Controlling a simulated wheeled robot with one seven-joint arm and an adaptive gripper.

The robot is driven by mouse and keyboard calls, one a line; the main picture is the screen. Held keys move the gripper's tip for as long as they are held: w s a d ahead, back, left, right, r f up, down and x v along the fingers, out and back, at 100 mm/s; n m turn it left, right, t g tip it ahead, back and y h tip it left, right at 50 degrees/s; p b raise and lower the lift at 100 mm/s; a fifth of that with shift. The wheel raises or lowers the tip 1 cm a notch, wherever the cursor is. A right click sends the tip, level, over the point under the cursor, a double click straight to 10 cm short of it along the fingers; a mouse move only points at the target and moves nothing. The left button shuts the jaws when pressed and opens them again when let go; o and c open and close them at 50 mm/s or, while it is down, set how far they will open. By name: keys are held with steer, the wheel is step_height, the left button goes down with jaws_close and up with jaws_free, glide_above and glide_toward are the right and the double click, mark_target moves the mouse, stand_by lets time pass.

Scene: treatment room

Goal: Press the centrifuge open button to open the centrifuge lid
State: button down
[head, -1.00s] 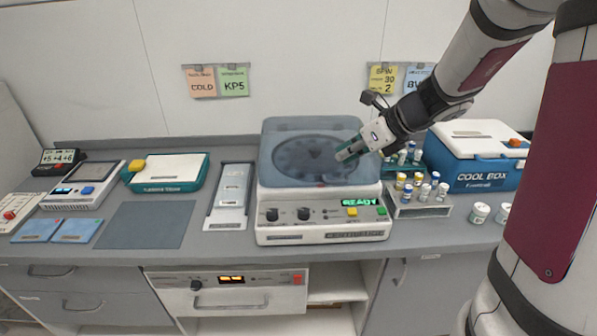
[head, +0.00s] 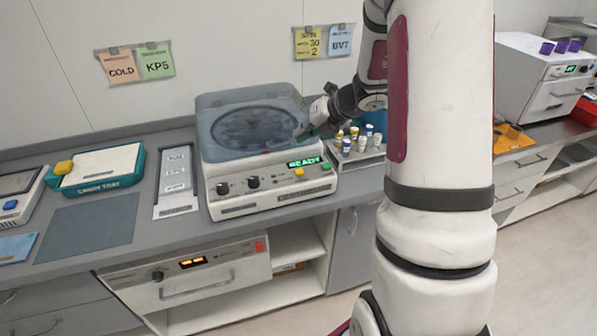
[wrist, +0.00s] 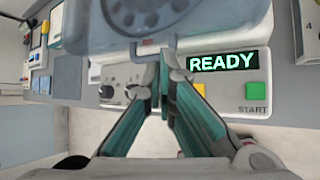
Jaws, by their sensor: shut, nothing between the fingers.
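The centrifuge (head: 262,196) stands on the counter, its translucent blue-grey lid (head: 225,135) down over the round rotor. Its front panel has dark knobs, a lit green READY display (head: 303,162), a yellow button (head: 299,172) and a green button (head: 326,167). In the wrist view the green button (wrist: 257,95) is labelled START, and the yellow button (wrist: 199,90) is partly hidden by a finger; no label for it is readable. My gripper (wrist: 166,58) is shut and empty, left of the display there. In the head view it is at the lid's right side, partly hidden.
A rack of capped vials (head: 358,148) stands close to the centrifuge's right side. A grey slotted holder (head: 175,185) and a teal-edged tray (head: 98,168) are to its left. A dark mat (head: 85,228) lies clear on the counter. A white device (head: 545,80) stands at far right.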

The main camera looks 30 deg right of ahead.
steer(key=b, duration=0.5)
glide_above(301, 170)
step_height(301, 170, down, 7)
steer(key=shift+w+d+f, duration=0.1)
steer(key=shift+w+f, duration=0.05)
steer(key=shift+f+b, duration=0.65)
steer(key=shift+f, duration=0.1)
stand_by(0.5)
steer(key=shift+f+b, duration=0.3)
steer(key=shift+f+b, duration=0.45)
steer(key=shift+f, duration=0.1)
stand_by(0.8)
steer(key=shift+r, duration=0.1)
steer(key=shift+r+p, duration=0.8)
steer(key=shift+r, duration=0.1)
